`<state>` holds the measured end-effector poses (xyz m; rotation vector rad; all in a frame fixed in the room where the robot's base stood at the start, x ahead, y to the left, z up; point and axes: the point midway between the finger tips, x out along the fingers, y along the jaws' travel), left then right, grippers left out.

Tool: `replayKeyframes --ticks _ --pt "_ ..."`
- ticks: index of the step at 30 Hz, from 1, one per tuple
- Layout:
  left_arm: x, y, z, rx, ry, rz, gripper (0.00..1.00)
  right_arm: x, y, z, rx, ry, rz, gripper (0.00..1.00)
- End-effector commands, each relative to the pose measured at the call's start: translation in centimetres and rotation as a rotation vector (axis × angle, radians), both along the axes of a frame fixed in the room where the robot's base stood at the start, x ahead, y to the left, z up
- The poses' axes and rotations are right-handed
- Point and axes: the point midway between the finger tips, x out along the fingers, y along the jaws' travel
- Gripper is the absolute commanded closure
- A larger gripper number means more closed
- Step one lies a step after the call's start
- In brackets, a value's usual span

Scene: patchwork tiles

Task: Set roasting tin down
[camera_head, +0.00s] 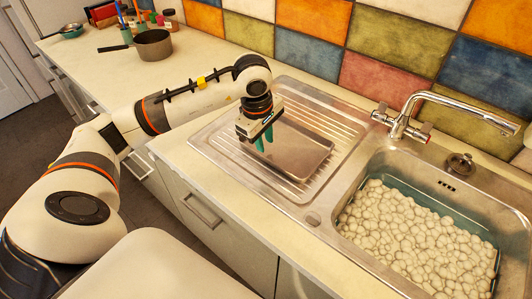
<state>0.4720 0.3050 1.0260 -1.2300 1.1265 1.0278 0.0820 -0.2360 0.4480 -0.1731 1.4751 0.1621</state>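The roasting tin (302,151) is a shallow grey metal tray. It appears to lie flat on the ribbed steel drainer (213,138) left of the sink. My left gripper (264,140) points down over the tin's left part, with its two green fingertips close together. Whether the fingers hold the tin's edge or stand clear of it is not clear. The gripper and wrist cover the tin's far left part. My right gripper is not in view.
The sink basin (375,169) at the right holds many pale rounded lumps. A chrome tap (402,122) stands behind it. A saucepan (153,44) and small containers stand at the far left of the counter. The counter (215,65) behind my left arm is bare.

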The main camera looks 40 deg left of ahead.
Motion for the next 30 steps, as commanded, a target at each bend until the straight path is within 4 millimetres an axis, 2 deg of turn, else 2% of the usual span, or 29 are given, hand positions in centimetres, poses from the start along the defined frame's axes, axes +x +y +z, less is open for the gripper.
replayKeyframes --ticks 6,10,30 --pt "-0.5 0.1 3.6 0.001 -0.003 0.0 0.76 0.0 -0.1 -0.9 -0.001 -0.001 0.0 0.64" --pt "-0.8 0.1 4.6 0.0 -0.001 0.0 0.76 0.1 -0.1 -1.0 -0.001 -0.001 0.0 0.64" --pt "-0.8 0.1 4.8 0.0 0.001 0.0 0.76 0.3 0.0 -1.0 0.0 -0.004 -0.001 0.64"
